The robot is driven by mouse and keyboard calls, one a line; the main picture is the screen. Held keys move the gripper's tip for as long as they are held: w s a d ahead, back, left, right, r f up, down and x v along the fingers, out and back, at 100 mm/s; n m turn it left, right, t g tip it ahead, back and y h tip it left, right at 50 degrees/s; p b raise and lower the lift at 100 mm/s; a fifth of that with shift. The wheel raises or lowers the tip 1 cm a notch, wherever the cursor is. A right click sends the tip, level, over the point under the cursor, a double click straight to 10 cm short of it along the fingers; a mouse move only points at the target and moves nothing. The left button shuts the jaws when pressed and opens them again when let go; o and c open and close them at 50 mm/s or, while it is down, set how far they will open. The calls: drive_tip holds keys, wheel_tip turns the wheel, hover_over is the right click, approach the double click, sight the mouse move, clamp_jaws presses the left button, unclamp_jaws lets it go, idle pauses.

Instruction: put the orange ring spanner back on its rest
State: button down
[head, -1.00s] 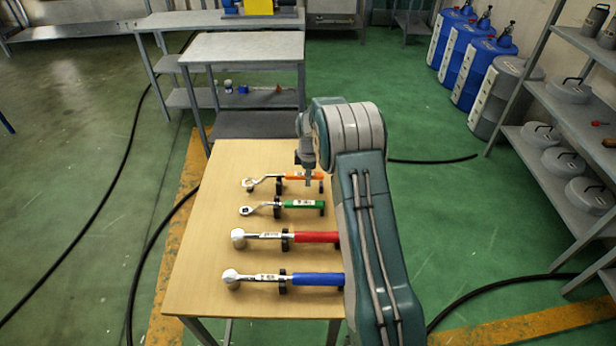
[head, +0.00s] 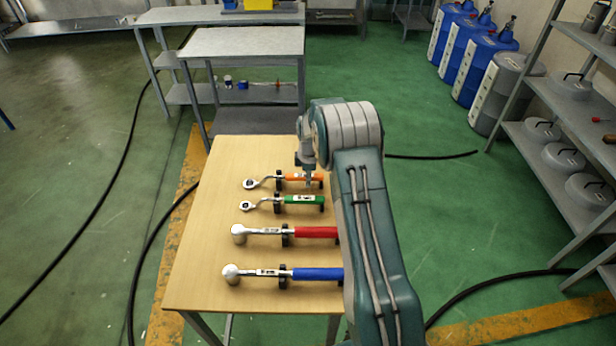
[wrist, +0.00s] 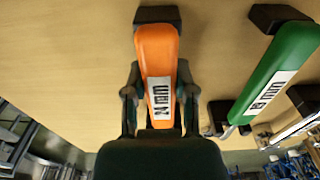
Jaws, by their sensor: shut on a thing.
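The orange ring spanner (head: 263,182) lies across the far part of the wooden table, its metal ring end to the left and its orange handle to the right. Black supports (head: 279,182) show at the handle. My gripper (wrist: 160,97) is shut on the orange handle (wrist: 157,50), one finger on each side of its white label. In the head view my gripper (head: 308,182) points down at the handle and hides part of it. In the wrist view a black rest block (wrist: 157,15) shows at the handle's end. I cannot tell whether the handle fully touches it.
The green spanner (head: 300,200) lies close in front, on its own supports. The red (head: 315,232) and blue (head: 317,274) tools lie nearer. The table's left side (head: 205,215) is clear. A grey bench (head: 245,42) stands behind the table.

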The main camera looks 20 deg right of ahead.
drive_tip(key=shift+f, duration=0.1)
drive_tip(key=shift+c, duration=1.8)
unclamp_jaws()
wheel_tip(320, 180, up, 12)
drive_tip(key=s+a+r+m+t, duration=0.1)
drive_tip(key=s+a+r+m, duration=0.1)
drive_tip(key=s+r, duration=0.3)
drive_tip(key=s+a+r+m, duration=0.1)
drive_tip(key=s+a+r, duration=0.1)
drive_tip(key=r, duration=0.5)
drive_tip(key=s+a+r+m+t, duration=0.25)
drive_tip(key=s+r, duration=0.25)
drive_tip(key=s, duration=0.5)
drive_tip(key=s+a+r+m+t, duration=0.1)
drive_tip(key=s+a+r+m, duration=0.3)
drive_tip(key=s, duration=0.5)
drive_tip(key=s+a+f+m, duration=0.2)
drive_tip(key=s+m, duration=0.2)
drive_tip(key=s, duration=0.6)
drive_tip(key=shift+s+a+t, duration=0.15)
drive_tip(key=shift+s+t, duration=0.25)
drive_tip(key=shift+t, duration=0.05)
